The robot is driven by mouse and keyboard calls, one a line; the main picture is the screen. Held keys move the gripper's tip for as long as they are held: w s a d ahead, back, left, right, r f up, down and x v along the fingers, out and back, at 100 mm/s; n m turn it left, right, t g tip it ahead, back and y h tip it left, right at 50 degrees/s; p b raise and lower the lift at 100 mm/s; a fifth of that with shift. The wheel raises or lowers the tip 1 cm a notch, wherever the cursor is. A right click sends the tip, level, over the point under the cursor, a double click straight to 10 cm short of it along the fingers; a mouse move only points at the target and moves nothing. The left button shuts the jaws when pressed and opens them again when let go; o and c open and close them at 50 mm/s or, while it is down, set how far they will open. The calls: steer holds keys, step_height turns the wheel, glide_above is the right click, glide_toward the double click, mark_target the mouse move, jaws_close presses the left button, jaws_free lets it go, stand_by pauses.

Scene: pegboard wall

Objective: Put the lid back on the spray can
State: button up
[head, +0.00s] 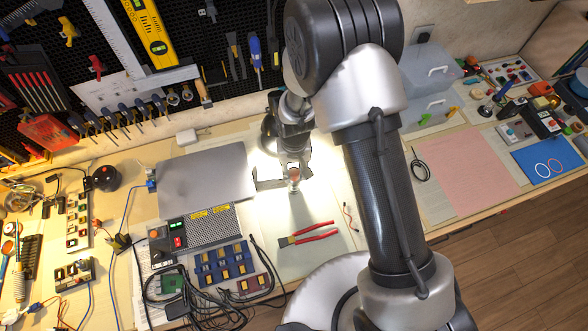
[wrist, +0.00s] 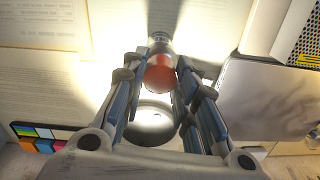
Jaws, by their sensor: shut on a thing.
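My gripper (head: 293,172) hangs over the lit middle of the bench, its fingers closed around a rounded red-orange piece that looks like the lid (wrist: 160,74). In the wrist view the fingertips (wrist: 158,70) lie on both sides of it. A small silvery piece (wrist: 159,39), perhaps part of the spray can, shows just beyond the lid. In the head view a pale, narrow shape (head: 294,187) sits right below the red piece. I cannot tell whether lid and can touch. Most of the can is hidden.
Red-handled pliers (head: 308,233) lie in front of the gripper. A grey laptop-like panel (head: 206,178) and a perforated metal box (head: 211,228) stand to the left. A lamp (wrist: 152,122) shines close behind the gripper. A pink mat (head: 468,168) lies clear at the right.

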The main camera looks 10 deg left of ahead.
steer(key=o, duration=0.8)
steer(key=shift+o, duration=0.5)
steer(key=o, duration=0.4)
steer(key=shift+r, duration=0.15)
steer(key=shift+r+p, duration=2.25)
steer(key=shift+r, duration=1.1)
